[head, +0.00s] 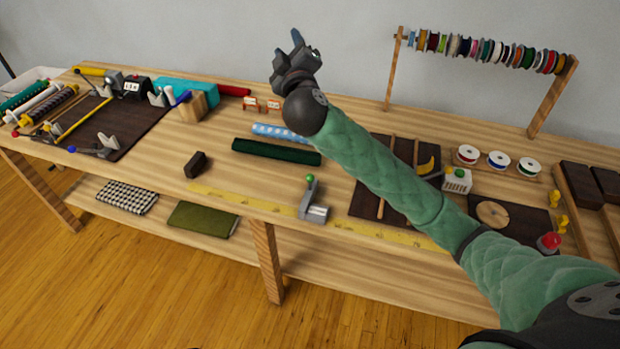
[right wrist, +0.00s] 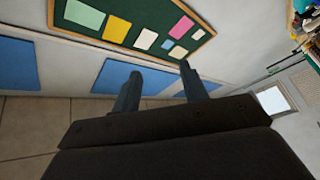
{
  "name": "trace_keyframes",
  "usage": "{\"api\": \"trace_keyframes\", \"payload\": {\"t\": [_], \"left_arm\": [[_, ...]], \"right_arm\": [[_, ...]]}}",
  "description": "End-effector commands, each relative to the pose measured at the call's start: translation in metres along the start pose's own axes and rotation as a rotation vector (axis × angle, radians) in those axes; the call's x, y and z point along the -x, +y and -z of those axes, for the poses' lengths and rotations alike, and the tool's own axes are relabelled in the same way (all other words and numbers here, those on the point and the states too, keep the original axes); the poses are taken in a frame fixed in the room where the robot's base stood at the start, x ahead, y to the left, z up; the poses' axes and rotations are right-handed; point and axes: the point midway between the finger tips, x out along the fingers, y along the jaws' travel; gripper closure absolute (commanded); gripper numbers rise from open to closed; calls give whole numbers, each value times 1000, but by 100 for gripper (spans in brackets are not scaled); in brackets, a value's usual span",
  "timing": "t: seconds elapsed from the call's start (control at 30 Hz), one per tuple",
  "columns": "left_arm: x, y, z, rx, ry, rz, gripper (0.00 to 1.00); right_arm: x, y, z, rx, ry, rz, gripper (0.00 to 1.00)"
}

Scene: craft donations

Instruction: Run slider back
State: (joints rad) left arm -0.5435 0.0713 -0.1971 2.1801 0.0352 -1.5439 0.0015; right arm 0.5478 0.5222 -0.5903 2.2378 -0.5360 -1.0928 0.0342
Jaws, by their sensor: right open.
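A grey metal slider (head: 315,207) with a green ball knob stands upright at the front edge of the table, on a long yellow measuring strip (head: 240,200) that runs along that edge. My right gripper (head: 288,45) is raised high above the back of the table, far from the slider, with its fingers pointing up. It is open and empty. In the right wrist view its two fingers (right wrist: 160,70) are apart, with only walls and boards beyond. My left gripper is in neither view.
A dark block (head: 195,164) sits left of the slider, behind the strip. A spool rack (head: 395,70) stands at the back right. My right arm hides part of the right side.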

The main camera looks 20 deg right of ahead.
Motion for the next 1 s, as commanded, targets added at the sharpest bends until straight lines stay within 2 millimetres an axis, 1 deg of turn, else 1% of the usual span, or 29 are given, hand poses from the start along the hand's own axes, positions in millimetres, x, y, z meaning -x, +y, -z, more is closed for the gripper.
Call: {"api": "trace_keyframes", "payload": {"t": [0.03,0.1,0.2,0.23,0.3,0.37,0.4,0.47,0.5,0.57,0.63,0.77,0.8,0.87,0.9,0.97,1.0], "left_arm": [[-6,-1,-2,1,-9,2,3],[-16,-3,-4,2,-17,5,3],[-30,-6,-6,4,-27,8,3],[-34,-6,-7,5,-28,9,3],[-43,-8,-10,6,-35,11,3],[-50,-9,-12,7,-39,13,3],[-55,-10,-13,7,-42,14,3],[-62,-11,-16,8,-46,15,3],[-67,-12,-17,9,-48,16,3],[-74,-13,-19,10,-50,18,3],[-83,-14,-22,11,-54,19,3],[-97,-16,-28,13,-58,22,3],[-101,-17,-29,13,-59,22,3],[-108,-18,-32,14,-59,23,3],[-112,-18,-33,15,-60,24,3],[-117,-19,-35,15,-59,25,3],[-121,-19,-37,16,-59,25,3]], "right_arm": [[-10,18,21,51,87,-58,57],[-17,33,48,122,215,-125,57],[-19,44,82,227,392,-195,57],[-19,44,91,261,442,-211,57],[-16,43,110,340,562,-238,57],[-11,37,123,412,660,-249,57],[-8,32,131,460,724,-252,57],[-2,19,139,532,817,-245,57],[2,10,143,582,877,-236,57],[9,-6,146,656,965,-215,57],[18,-29,144,743,1062,-176,57],[34,-75,130,903,1226,-73,57],[39,-89,124,951,1273,-33,57],[46,-111,111,1023,1338,33,57],[52,-125,102,1070,1380,80,57],[59,-145,86,1140,1436,157,57],[63,-157,74,1186,1471,210,57]]}}
